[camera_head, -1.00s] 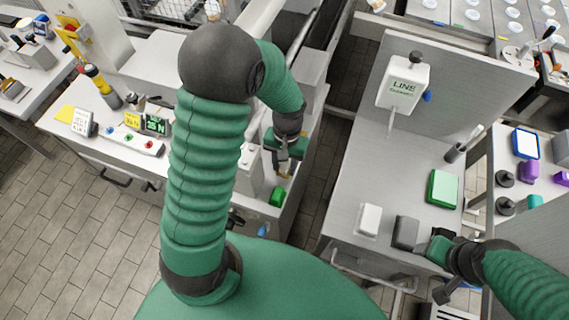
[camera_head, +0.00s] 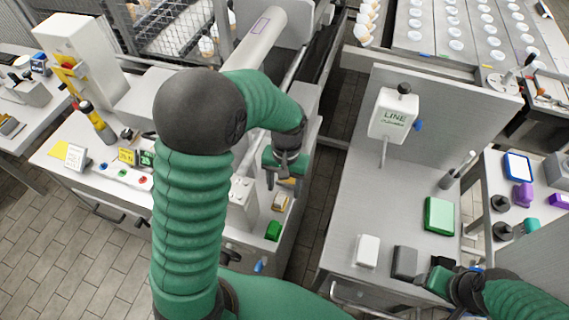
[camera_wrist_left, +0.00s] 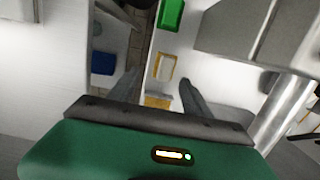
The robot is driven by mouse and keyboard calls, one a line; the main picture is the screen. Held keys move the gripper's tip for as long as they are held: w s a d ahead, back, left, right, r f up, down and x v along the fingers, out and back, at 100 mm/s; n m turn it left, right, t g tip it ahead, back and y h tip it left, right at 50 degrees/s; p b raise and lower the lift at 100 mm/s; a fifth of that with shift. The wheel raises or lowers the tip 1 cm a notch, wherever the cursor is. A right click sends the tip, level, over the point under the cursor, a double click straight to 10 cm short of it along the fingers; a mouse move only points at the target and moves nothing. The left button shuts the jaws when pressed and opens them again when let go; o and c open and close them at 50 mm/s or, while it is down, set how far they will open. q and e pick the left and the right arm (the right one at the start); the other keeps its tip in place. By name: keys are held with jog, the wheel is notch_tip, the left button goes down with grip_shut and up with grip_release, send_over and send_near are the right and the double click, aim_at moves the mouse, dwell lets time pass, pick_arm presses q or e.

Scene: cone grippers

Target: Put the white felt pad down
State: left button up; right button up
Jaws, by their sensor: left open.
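My left gripper (camera_head: 283,183) is open above the narrow counter in the middle left. In the left wrist view its two fingers (camera_wrist_left: 158,92) stand apart with nothing gripped between them. A small pale pad with a yellow-orange border (camera_wrist_left: 165,67) lies on the counter just beyond the fingertips. It also shows below the gripper in the head view (camera_head: 280,202). I cannot tell for sure that it is the white felt pad. A second orange-yellow piece (camera_wrist_left: 158,101) lies nearer, between the fingers and partly hidden. My right gripper (camera_head: 441,279) is at the lower right, its fingers unclear.
A green block (camera_head: 273,231) lies near the pale pad. The right bench holds a white block (camera_head: 366,250), a grey block (camera_head: 404,262), a green box (camera_head: 438,215) and a LINE sign (camera_head: 392,115). A white box (camera_head: 242,203) stands left of the gripper.

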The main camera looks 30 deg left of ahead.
pick_arm(q)
notch_tip(320, 180, up, 11)
jog(key=w+p, duration=0.1)
jog(key=shift+w+a+r, duration=0.15)
dwell(0.3)
